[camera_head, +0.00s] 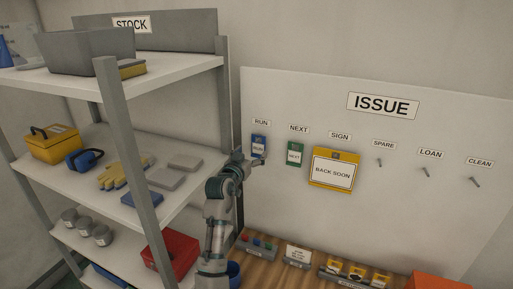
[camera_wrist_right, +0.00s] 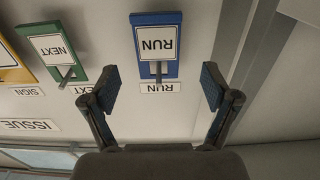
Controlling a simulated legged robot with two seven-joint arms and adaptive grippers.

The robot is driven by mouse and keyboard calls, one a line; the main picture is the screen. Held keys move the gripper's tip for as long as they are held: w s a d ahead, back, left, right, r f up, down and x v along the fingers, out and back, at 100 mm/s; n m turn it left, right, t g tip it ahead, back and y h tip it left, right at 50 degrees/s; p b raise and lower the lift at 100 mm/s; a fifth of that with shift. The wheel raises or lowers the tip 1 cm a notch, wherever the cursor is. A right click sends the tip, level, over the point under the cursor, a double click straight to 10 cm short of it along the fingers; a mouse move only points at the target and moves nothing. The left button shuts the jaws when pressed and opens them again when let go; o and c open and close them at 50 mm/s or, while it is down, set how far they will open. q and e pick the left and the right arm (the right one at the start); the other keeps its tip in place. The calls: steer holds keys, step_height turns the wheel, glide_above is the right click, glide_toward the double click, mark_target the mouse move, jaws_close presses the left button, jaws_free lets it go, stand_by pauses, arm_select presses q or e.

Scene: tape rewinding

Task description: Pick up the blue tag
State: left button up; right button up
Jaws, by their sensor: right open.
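The blue tag (camera_head: 258,144) hangs on the ISSUE board under the RUN label, at the board's left end. In the right wrist view the blue tag (camera_wrist_right: 157,45) appears upside down, with a white RUN card and its peg. My right gripper (camera_head: 252,160) is close to the tag in the head view. In the wrist view my right gripper (camera_wrist_right: 160,88) is open, its two fingers wide apart on either side of the tag's line, with nothing between them. I cannot tell whether it touches the tag. My left gripper is in neither view.
A green NEXT tag (camera_head: 295,154) and a yellow BACK SOON sign (camera_head: 333,169) hang to the right. Bare pegs (camera_head: 425,172) are farther right. A shelf post (camera_head: 228,110) stands close left of my right arm. Labelled trays (camera_head: 297,256) sit on the wooden counter (camera_head: 262,272) below.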

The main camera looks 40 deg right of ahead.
mark_target(258, 148)
steer(key=x, duration=0.3)
steer(key=f+p+x, duration=0.1)
steer(key=shift+s+d, duration=0.1)
steer(key=shift+d, duration=0.3)
steer(key=shift+w+d+r+p, duration=0.15)
steer(key=shift+w+p, duration=0.15)
steer(key=shift+w, duration=0.2)
steer(key=shift+a, duration=0.3)
steer(key=shift+d, duration=0.65)
steer(key=c, duration=0.8)
steer(key=shift+s+d, duration=0.1)
steer(key=shift+c, duration=0.8)
